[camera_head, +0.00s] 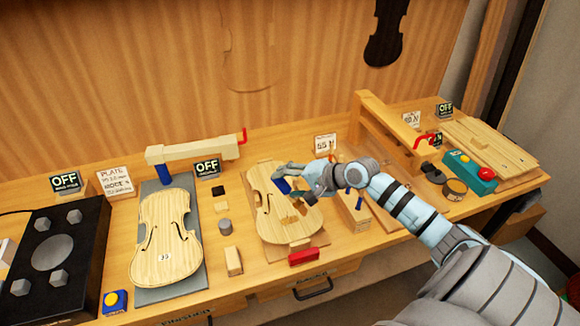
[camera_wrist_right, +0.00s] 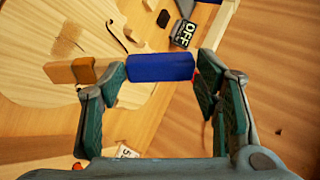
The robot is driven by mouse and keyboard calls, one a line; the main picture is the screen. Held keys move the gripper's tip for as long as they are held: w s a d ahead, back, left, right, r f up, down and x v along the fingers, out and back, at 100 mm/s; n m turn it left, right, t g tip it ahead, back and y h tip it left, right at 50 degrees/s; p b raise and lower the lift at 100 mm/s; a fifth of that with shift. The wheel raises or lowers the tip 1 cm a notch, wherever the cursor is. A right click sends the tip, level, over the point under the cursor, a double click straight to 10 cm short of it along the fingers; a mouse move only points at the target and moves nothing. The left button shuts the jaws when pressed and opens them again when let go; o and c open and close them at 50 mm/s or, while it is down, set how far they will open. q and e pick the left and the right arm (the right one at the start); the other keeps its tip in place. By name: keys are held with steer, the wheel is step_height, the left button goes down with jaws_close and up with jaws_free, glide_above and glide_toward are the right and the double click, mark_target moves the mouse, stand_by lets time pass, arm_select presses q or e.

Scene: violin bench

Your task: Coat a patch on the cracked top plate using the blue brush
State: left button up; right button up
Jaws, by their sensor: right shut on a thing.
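My right gripper (camera_head: 293,190) is over a pale violin plate (camera_head: 272,222) on the middle of the bench. In the right wrist view, my right gripper (camera_wrist_right: 160,85) is shut on the blue brush (camera_wrist_right: 160,67), whose blue block lies between the fingers. A tan-orange piece (camera_wrist_right: 64,71) sticks out beyond the left finger, over the plate. The brush's blue end (camera_head: 282,185) also shows in the head view. The plate (camera_wrist_right: 30,105) carries a rough tan patch (camera_wrist_right: 68,39) beside an f-hole. I cannot tell whether the brush touches it. My left gripper is out of view.
Another violin plate (camera_head: 165,263) lies on a grey mat at left, beside a dark box with knobs (camera_head: 55,250). A wooden beam clamp (camera_head: 195,152) stands behind. A red block (camera_head: 303,257) sits in front of the middle plate. A wooden frame (camera_head: 392,130) and teal switch box (camera_head: 470,172) stand at right.

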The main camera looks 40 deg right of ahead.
steer(key=shift+r, duration=1.4)
